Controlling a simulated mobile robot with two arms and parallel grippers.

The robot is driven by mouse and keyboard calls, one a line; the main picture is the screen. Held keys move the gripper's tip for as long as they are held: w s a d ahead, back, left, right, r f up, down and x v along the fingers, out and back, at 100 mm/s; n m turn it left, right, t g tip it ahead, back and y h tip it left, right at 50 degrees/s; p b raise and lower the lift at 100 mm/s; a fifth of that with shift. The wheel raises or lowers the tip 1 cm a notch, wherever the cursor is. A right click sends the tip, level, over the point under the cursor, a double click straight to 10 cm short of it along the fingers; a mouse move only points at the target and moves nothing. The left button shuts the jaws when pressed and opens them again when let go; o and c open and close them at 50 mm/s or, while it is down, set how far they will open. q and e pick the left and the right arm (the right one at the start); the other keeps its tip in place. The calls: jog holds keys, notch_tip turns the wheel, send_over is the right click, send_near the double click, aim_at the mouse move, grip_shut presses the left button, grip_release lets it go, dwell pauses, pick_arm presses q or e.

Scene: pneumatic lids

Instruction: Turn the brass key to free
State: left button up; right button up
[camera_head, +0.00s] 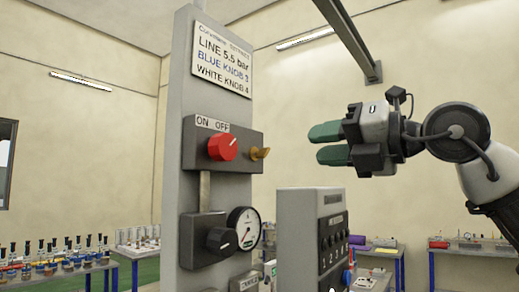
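The brass key (260,153) sticks out from the right side of the grey switch box (196,146) on the tall grey column (209,100). A red rotary knob (222,147) sits on the front of that box, under an ON OFF label. My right gripper (320,144) comes in from the right with two green fingers pointing left. The fingers are apart with nothing between them. In the picture they are to the right of the key, with a visible gap and not touching it. My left gripper is not in view.
Below are a black knob (222,240) and a round gauge (244,228). A grey numbered panel (296,235) stands at lower right, below my gripper. A sign (222,62) is on the column top. An overhead beam (345,35) hangs at top right. Benches stand behind.

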aim_at(269, 151)
jog(key=p+x, duration=0.4)
jog(key=x, duration=0.5)
jog(key=shift+r, duration=0.1)
jog(key=shift+x, duration=0.8)
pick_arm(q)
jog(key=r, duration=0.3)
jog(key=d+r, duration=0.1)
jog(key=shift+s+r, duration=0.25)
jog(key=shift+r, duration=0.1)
pick_arm(e)
jog(key=shift+d+f, duration=0.1)
jog(key=shift+f, duration=0.1)
jog(key=shift+c, duration=0.3)
grip_shut()
